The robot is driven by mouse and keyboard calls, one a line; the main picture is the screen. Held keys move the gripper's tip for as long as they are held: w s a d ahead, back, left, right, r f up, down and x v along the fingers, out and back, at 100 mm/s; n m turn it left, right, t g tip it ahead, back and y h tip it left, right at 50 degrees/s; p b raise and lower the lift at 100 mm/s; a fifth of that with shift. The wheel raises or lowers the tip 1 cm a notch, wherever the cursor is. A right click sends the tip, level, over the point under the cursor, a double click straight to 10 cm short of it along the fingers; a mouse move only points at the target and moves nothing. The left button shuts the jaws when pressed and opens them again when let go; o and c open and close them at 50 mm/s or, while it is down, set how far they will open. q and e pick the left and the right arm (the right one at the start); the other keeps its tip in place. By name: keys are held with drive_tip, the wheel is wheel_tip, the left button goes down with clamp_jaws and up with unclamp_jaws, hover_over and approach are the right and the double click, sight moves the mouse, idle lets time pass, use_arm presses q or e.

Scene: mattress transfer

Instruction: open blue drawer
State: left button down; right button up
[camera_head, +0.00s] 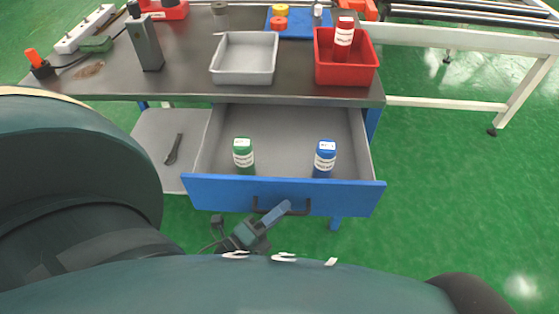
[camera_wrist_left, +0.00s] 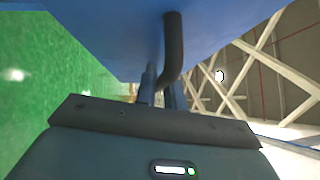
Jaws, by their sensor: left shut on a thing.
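The blue drawer (camera_head: 225,194) is pulled out from under the dark workbench, and its grey inside shows. A green-labelled bottle (camera_head: 243,158) and a blue-labelled bottle (camera_head: 324,160) stand upright in it. My left gripper (camera_head: 277,212) is at the drawer front, shut on the dark handle (camera_head: 302,210). In the left wrist view the handle (camera_wrist_left: 174,45) runs from the blue drawer front (camera_wrist_left: 105,35) down between the fingers (camera_wrist_left: 160,92). My arm and body hide part of the lower left. My right gripper is not in view.
On the workbench (camera_head: 190,82) stand a grey tray (camera_head: 245,58), a red bin (camera_head: 345,70) holding a red-capped bottle (camera_head: 343,36), and a dark upright device (camera_head: 145,42). A grey lower shelf (camera_head: 155,130) holds a dark tool. Green floor is free at the right.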

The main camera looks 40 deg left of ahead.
use_arm(q)
drive_tip(key=c, duration=1.5)
unclamp_jaws()
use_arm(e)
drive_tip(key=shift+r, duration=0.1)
use_arm(q)
drive_tip(key=v, duration=1.3)
drive_tip(key=shift+b, duration=0.35)
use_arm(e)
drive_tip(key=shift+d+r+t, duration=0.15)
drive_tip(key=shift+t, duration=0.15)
use_arm(q)
drive_tip(key=shift+f, duration=0.1)
drive_tip(key=shift+s, duration=0.1)
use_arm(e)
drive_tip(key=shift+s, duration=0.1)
